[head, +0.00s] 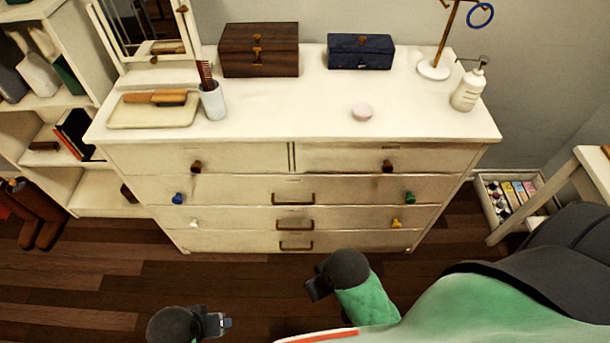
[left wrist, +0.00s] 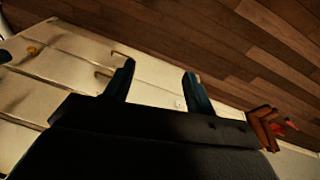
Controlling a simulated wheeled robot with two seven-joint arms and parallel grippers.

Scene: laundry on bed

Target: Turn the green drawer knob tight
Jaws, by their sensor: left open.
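The green knob (head: 410,198) sits at the right end of the upper wide drawer of the cream dresser (head: 240,243) in the head view. No gripper touches it. My left gripper (head: 222,322) is low at the bottom of the head view, in front of the dresser and well away from the knob. In the left wrist view my left gripper (left wrist: 159,82) is open, with nothing between its fingers. My right gripper (head: 316,288) is in front of the dresser, below and left of the green knob; its finger gap is too dark to read.
Nearby knobs are blue (head: 178,198), white (head: 194,224) and yellow (head: 397,224). Boxes, a cup and a soap bottle (head: 468,88) stand on the dresser top. A small table (head: 583,165) stands at right, above a tray (head: 491,203). The floor before the dresser is clear.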

